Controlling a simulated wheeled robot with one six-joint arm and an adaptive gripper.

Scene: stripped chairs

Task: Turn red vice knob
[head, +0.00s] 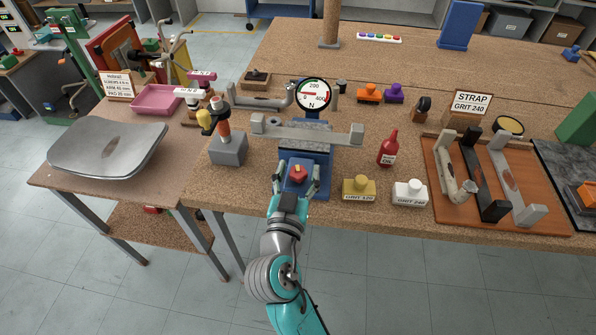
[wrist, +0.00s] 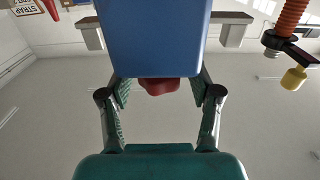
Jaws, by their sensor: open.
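The red vice knob (head: 298,174) sits on the front of the blue vice (head: 318,158) at the bench's front edge. A grey metal bar (head: 308,134) lies across the top of the vice, under a round dial gauge (head: 313,94) marked N. My gripper (head: 297,178) is open, with one finger on each side of the knob. In the wrist view, the red knob (wrist: 159,86) shows below the blue vice body (wrist: 152,38), between the spread fingers (wrist: 160,92). Visible gaps separate the knob from both fingers. The vice body hides part of the knob there.
Right of the vice are a red oil bottle (head: 388,148), a yellow grit block (head: 358,188) and a white grit block (head: 410,193). Left is a grey block with an orange-handled tool (head: 226,142). An orange-brown tray (head: 447,207) holds bars. Floor in front is clear.

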